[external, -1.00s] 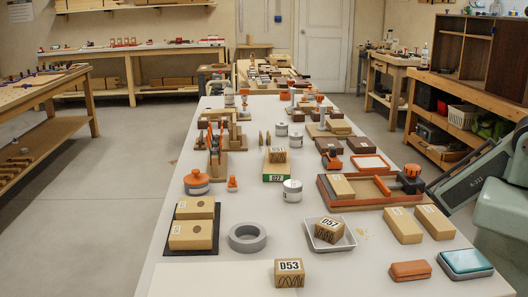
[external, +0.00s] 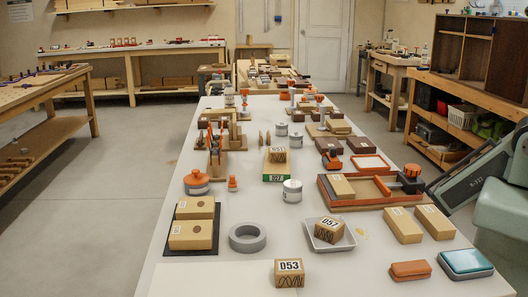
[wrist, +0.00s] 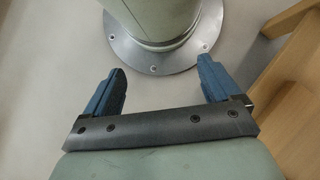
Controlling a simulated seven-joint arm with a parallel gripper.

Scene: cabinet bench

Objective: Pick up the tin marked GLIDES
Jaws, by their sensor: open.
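No label reading GLIDES is legible in either view.
A wood block marked D57 sits in a white tray (external: 313,241); another, D53 (external: 289,272), stands at the front. A grey ring (external: 247,237), an orange-framed wooden fixture (external: 330,199) and wood blocks (external: 403,225) crowd the bench. A round metal base flange (wrist: 153,68) faces my gripper.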

